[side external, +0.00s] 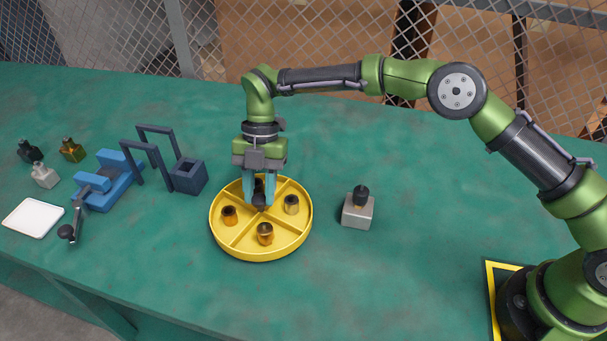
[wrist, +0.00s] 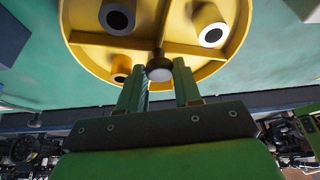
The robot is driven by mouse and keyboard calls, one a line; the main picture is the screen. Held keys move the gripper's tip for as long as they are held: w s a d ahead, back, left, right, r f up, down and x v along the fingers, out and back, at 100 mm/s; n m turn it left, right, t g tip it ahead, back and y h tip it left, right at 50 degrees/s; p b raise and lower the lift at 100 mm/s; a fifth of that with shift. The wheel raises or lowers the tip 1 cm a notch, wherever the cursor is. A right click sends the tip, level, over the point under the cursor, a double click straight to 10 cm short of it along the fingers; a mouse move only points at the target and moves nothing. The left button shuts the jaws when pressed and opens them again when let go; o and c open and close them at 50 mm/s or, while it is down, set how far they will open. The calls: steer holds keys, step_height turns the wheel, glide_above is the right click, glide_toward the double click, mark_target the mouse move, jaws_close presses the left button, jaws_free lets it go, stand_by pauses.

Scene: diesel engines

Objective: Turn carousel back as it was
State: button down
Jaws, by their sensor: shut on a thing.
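The carousel (side external: 248,249) is a round yellow tray with dividers, in the middle of the bench in the side view. Its rim and compartments also show in the wrist view (wrist: 85,52). Each compartment I can see holds a small cylindrical part, such as the brown one (side external: 229,215), the brass one (side external: 265,234) and the grey one (side external: 291,204). A dark centre knob (side external: 260,201) stands at the hub. My gripper (side external: 260,195) points straight down over the hub, with its teal fingers shut on the knob. In the wrist view the knob (wrist: 159,68) is between the fingertips (wrist: 160,80). The fingers partly hide the rear compartment.
A grey block with a black knob (side external: 357,211) stands right of the carousel. To the left are a dark blue square holder (side external: 188,176) with an upright frame, a blue vise (side external: 108,182), a white plate (side external: 33,218) and several small blocks. The front bench is clear.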

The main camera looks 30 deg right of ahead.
mark_target(260, 195)
steer(key=shift+a+n+h, duration=0.1)
steer(key=shift+n+h, duration=0.2)
steer(key=shift+n, duration=0.8)
steer(key=shift+n+g, duration=0.3)
steer(key=shift+n, duration=0.2)
steer(key=c, duration=0.8)
jaws_free()
step_height(260, 195, up, 4)
steer(key=shift+f+h, duration=0.1)
steer(key=shift+h, duration=0.2)
steer(key=s+d, duration=0.3)
steer(key=s, duration=0.1)
steer(key=s+d+r, duration=0.1)
steer(key=s+d, duration=0.2)
steer(key=s, duration=0.1)
steer(key=s+d, duration=0.3)
steer(key=s, duration=0.2)
steer(key=shift+d+r, duration=0.1)
steer(key=shift+r, duration=0.05)
